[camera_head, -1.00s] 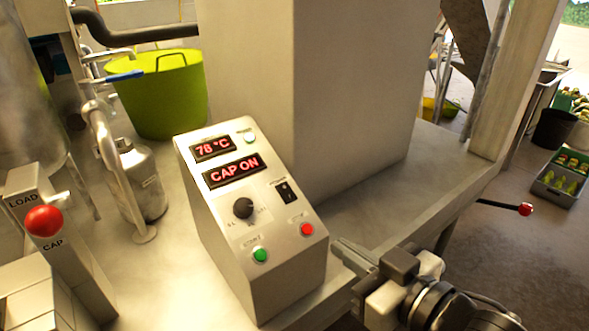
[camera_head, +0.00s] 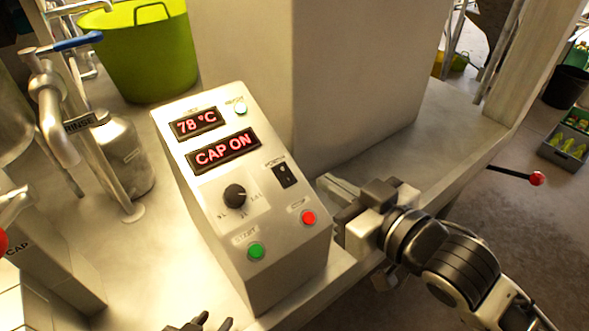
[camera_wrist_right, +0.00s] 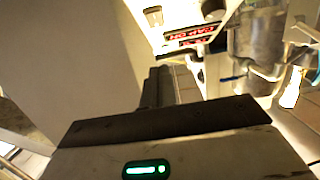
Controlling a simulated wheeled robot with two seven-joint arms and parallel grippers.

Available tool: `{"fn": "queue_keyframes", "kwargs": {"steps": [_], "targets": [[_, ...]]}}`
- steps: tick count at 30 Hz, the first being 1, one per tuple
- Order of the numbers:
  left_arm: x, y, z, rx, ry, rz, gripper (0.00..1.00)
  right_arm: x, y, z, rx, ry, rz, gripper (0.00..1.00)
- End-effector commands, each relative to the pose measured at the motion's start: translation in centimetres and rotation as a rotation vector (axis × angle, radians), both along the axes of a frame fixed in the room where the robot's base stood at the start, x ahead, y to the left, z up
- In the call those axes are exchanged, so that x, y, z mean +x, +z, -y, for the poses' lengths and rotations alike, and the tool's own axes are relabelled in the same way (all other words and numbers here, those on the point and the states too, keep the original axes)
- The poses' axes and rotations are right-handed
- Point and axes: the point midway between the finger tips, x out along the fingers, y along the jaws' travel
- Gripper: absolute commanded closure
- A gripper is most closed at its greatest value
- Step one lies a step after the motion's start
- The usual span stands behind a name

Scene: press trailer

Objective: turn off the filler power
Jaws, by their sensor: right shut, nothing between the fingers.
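The filler's sloped control box (camera_head: 215,225) stands on the bench in the head view, its displays reading "78 °C" and "CAP ON". The black power rocker switch (camera_head: 286,175) sits at the panel's right edge and also shows near the top of the right wrist view (camera_wrist_right: 153,16). My right gripper (camera_head: 325,183) is shut and empty, just right of the panel and a little right of the switch, apart from it in the wrist view. My left gripper (camera_head: 205,322) shows only as dark tips at the bottom edge; its opening is unclear.
The panel also holds a black knob (camera_head: 235,196), a green start button (camera_head: 256,251) and a red button (camera_head: 308,217). A large pale column (camera_head: 350,80) stands behind. A rinse canister (camera_head: 125,160) and a green tub (camera_head: 150,55) are at the left.

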Motion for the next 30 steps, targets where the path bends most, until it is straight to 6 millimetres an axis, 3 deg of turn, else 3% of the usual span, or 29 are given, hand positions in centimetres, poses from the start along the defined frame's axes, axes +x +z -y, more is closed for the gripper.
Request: {"fn": "queue_keyframes", "kwargs": {"steps": [11, 18, 30], "targets": [[0.6, 0.8, 0.0, -0.001, 0.005, 0.017, 0.64, 6.4, -1.4, -4.7, 0.000, 0.001, 0.000, 1.00], [0.7, 0.5, 0.0, -0.001, 0.007, 0.015, 0.64, 7.6, -4.1, -5.5, -0.001, 0.001, -0.002, 1.00], [0.6, 0.4, -0.1, -0.001, 0.007, 0.010, 0.64, 7.8, -4.6, -5.7, -0.001, 0.001, 0.000, 1.00]]}}
